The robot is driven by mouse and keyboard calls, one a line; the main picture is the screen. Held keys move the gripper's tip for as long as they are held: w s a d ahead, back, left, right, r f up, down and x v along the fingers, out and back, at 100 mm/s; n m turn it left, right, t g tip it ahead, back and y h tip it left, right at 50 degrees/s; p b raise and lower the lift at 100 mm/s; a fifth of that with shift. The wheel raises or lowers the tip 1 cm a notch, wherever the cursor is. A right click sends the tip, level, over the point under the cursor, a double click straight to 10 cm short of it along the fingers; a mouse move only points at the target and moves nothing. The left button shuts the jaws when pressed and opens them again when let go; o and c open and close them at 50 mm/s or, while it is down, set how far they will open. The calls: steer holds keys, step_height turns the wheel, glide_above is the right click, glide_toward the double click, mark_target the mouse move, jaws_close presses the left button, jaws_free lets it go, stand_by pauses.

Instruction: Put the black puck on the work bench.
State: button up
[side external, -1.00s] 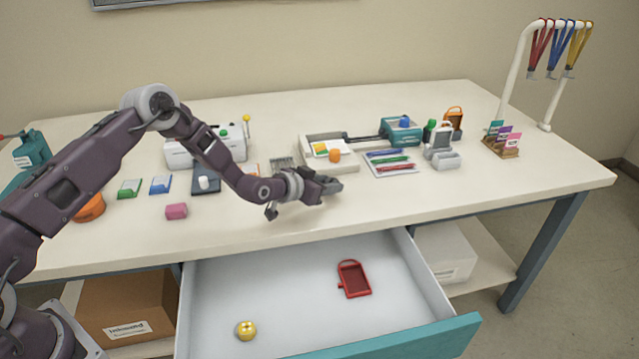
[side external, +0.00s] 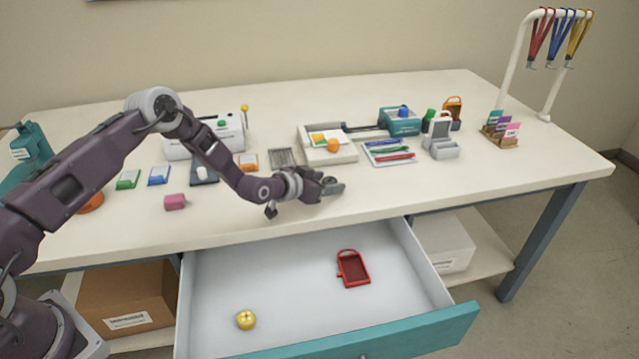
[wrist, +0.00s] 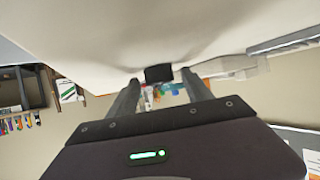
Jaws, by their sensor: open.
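The black puck (wrist: 158,73) shows in the wrist view between the tips of my gripper's two fingers, against the pale bench top, which fills the upper part of that view. In the side view it is a small dark round shape (side external: 329,181) at my gripper, partly hidden by the fingers. My gripper (side external: 332,187) is open, low over the front of the work bench (side external: 450,165). The fingers (wrist: 160,92) stand apart on either side of the puck. The puck appears to rest on the bench top; whether a finger touches it I cannot tell.
An open drawer (side external: 290,285) below the front edge holds a red tray (side external: 352,269) and a yellow round piece (side external: 246,320). A pink block (side external: 175,202) lies left of my gripper. Equipment lines the back. The bench's front right is clear.

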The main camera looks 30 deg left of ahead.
steer(key=v, duration=1.2)
steer(key=s+a+r+g+y, duration=0.1)
steer(key=s+r+g, duration=0.1)
steer(key=s+r, duration=0.55)
steer(key=s+r+g+y, duration=0.1)
steer(key=s+r, duration=0.3)
steer(key=r, duration=0.7)
steer(key=s+r+n+g, duration=0.1)
steer(key=s+r+g, duration=0.1)
steer(key=s, duration=1.2)
steer(key=s+r+n+g, duration=0.1)
steer(key=s+r+g, duration=0.1)
steer(key=s, duration=1.2)
steer(key=shift+r, duration=0.65)
